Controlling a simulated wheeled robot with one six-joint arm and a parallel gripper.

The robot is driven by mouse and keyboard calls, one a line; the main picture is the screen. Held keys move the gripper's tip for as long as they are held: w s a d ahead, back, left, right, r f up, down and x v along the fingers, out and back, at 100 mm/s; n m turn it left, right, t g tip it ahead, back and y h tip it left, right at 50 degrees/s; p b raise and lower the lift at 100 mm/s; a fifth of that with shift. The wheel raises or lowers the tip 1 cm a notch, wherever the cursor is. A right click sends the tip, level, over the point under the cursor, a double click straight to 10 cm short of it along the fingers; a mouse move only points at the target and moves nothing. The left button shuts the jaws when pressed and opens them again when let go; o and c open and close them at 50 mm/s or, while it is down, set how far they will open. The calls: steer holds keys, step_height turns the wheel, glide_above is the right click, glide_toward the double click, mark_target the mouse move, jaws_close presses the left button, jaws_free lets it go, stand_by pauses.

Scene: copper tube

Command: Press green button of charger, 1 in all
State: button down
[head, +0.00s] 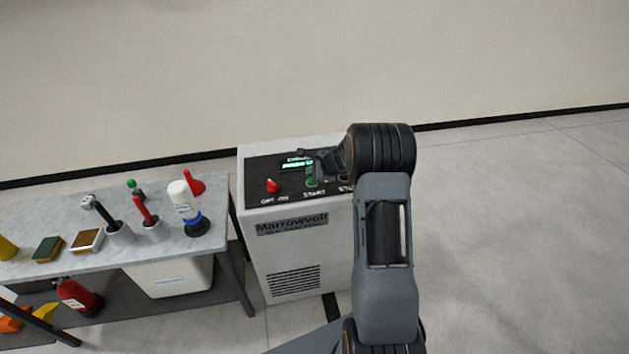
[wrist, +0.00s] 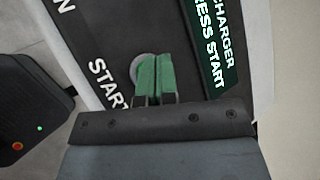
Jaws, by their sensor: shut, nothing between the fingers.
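The charger (head: 295,245) is a light grey cabinet with a black sloped panel on top. Its green START button (head: 312,183) shows just above the START label in the head view. In the wrist view, the grey ring of the button (wrist: 136,65) shows at the left edge of my green fingers. My gripper (wrist: 155,62) is shut and empty, with its fingertips over the button. The fingers hide most of the button, so I cannot tell whether they touch it. In the head view my gripper (head: 311,170) reaches over the panel from the right.
A lit green display (head: 297,163) reads "CHARGER PRESS START" in the wrist view. A red OFF/ON knob (head: 272,185) sits left of the button. A table (head: 60,213) with bottles and tools stands left of the charger. The floor at right is clear.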

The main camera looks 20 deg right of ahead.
steer(key=shift+w+a+f+b, duration=0.1)
steer(key=shift+w+f+b, duration=0.2)
steer(key=shift+f, duration=0.2)
steer(key=shift+s+f+b, duration=0.1)
steer(key=shift+f+b, duration=0.35)
steer(key=shift+b, duration=0.15)
stand_by(0.6)
steer(key=shift+r, duration=0.2)
steer(key=shift+r+p, duration=0.6)
steer(key=shift+r, duration=0.15)
steer(key=shift+r+p, duration=1.85)
steer(key=shift+r, duration=0.7)
steer(key=shift+f, duration=0.1)
